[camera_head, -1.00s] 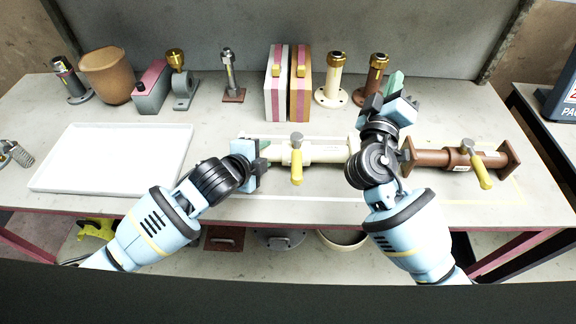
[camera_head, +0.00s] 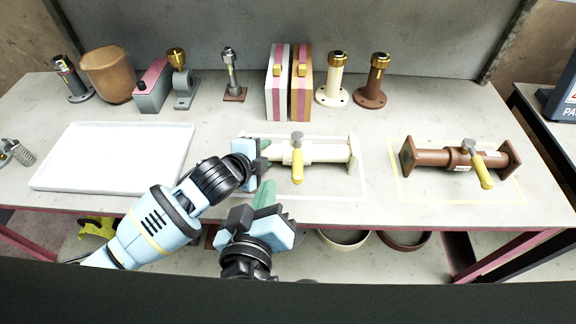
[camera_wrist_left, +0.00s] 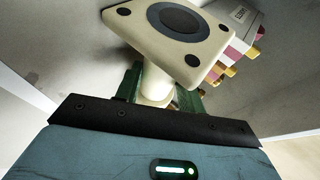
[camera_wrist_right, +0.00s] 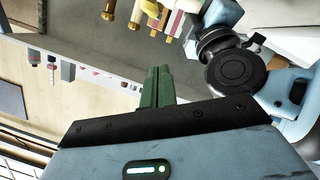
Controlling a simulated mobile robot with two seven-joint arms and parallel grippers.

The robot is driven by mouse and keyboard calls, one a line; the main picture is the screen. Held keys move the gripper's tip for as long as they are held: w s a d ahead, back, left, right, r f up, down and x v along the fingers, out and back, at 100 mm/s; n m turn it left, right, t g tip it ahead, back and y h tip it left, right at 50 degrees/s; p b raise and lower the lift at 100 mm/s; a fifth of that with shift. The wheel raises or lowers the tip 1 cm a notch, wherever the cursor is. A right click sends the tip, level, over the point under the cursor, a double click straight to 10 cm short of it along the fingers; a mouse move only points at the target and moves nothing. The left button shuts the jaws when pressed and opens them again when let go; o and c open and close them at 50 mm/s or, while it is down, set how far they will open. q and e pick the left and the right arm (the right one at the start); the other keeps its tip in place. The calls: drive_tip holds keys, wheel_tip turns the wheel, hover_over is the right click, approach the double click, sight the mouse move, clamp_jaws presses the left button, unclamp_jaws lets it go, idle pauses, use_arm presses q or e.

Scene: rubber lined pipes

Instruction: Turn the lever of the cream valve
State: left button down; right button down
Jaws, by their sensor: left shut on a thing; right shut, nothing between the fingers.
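The cream valve (camera_head: 328,153) lies on its side on the table inside a white outline. Its yellow lever (camera_head: 297,170) points toward the table's front edge, across the pipe. My left gripper (camera_head: 265,152) is shut on the pipe of the cream valve at its left end. In the left wrist view, the cream square flange (camera_wrist_left: 205,45) stands just beyond the fingers, with the pipe between them. My right gripper (camera_head: 264,197) is shut and empty near the table's front edge, below my left gripper and apart from the lever. Its closed green fingers also show in the right wrist view (camera_wrist_right: 158,88).
A brown valve (camera_head: 432,158) with a yellow lever (camera_head: 481,172) lies at right in a yellow outline. A white tray (camera_head: 75,185) is at left. Upright pipes, boxes and a brown pot (camera_head: 108,75) line the back. The table between the valves is clear.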

use_arm(q)
drive_tip(key=shift+r, duration=0.15)
use_arm(e)
hover_over(298, 156)
drive_tip(key=s+a, duration=0.4)
drive_tip(key=s, duration=0.1)
drive_tip(key=f, duration=0.2)
drive_tip(key=shift+w+d+f, duration=0.2)
drive_tip(key=shift+d+f, duration=0.35)
drive_tip(key=shift+f, duration=0.3)
drive_tip(key=shift+w+d+f, duration=0.15)
drive_tip(key=shift+d+f, duration=0.4)
drive_tip(key=shift+f, duration=0.3)
drive_tip(key=shift+d+n+y, duration=0.35)
drive_tip(key=shift+n+y, duration=0.05)
drive_tip(key=shift+y, duration=0.3)
